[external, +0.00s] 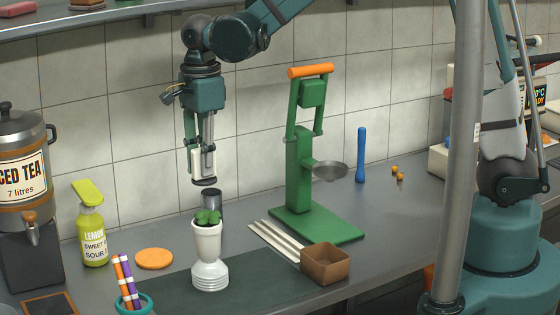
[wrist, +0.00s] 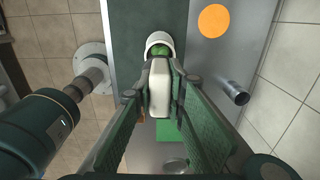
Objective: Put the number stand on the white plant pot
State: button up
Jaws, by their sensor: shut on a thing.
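The number stand (external: 204,166) is a small white upright piece with a dark round base. My gripper (external: 202,148) is shut on it and holds it in the air, above and slightly behind the pot. In the wrist view the white stand (wrist: 160,90) sits between the two fingers; no number can be read on it. The white plant pot (external: 206,246) holds a small green plant and stands on a white ribbed base on the counter. The pot also shows in the wrist view (wrist: 152,39), partly hidden behind the stand. A gap separates stand and pot in the external view.
A dark metal cup (external: 212,203) stands just behind the pot. The green press (external: 299,180), metal strips (external: 277,241) and a brown box (external: 325,264) are to the right. An orange disc (external: 154,259), lemon bottle (external: 92,230) and straw holder (external: 133,304) are to the left.

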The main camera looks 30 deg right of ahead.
jog(key=shift+f, duration=0.1)
send_over(203, 224)
jog(key=shift+f, duration=2.8)
jog(key=shift+f, duration=0.1)
jog(key=shift+d+f, duration=0.1)
jog(key=shift+f, duration=1.9)
jog(key=shift+f, duration=0.1)
jog(key=o, duration=0.9)
